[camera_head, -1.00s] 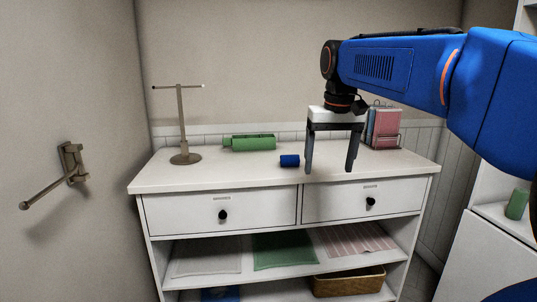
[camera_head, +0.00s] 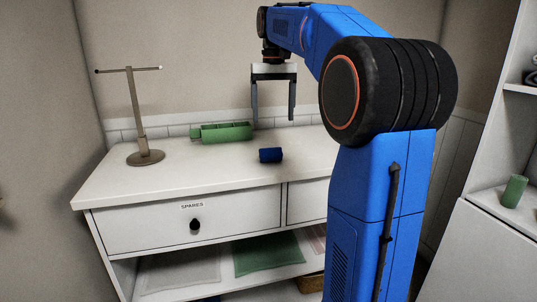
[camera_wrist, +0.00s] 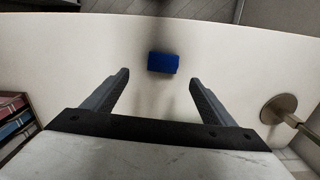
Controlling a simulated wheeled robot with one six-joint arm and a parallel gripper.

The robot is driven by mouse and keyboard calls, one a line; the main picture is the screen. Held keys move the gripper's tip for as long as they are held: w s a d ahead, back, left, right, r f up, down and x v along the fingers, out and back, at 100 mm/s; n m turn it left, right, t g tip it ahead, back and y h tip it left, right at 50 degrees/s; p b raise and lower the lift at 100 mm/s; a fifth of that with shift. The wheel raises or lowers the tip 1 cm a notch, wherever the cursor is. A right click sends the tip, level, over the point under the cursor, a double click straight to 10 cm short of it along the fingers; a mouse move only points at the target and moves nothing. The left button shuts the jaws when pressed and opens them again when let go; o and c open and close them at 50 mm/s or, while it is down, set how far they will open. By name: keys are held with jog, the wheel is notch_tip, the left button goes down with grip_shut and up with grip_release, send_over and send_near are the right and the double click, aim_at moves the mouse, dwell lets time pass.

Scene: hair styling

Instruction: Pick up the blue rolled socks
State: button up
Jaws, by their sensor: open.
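My gripper (camera_head: 273,122) points down, open and empty, above the back part of the dresser top. In the wrist view my gripper (camera_wrist: 157,78) shows both fingers spread wide, with nothing between them.
A green box-like item (camera_head: 222,132) lies behind the socks. A brown T-shaped stand (camera_head: 146,157) stands at the left of the dresser top (camera_head: 200,178). Books show at the wrist view's left edge (camera_wrist: 14,122). A green cylinder (camera_head: 514,191) stands on the right shelf.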

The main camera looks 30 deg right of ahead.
aim_at(271, 148)
notch_tip(271, 148, down, 8)
jog(key=shift+s+r, duration=0.1)
jog(key=shift+a+f, duration=0.2)
jog(key=shift+f, duration=1.15)
jog(key=shift+a+f, duration=0.2)
jog(key=shift+f, duration=1.1)
jog(key=c, duration=1.1)
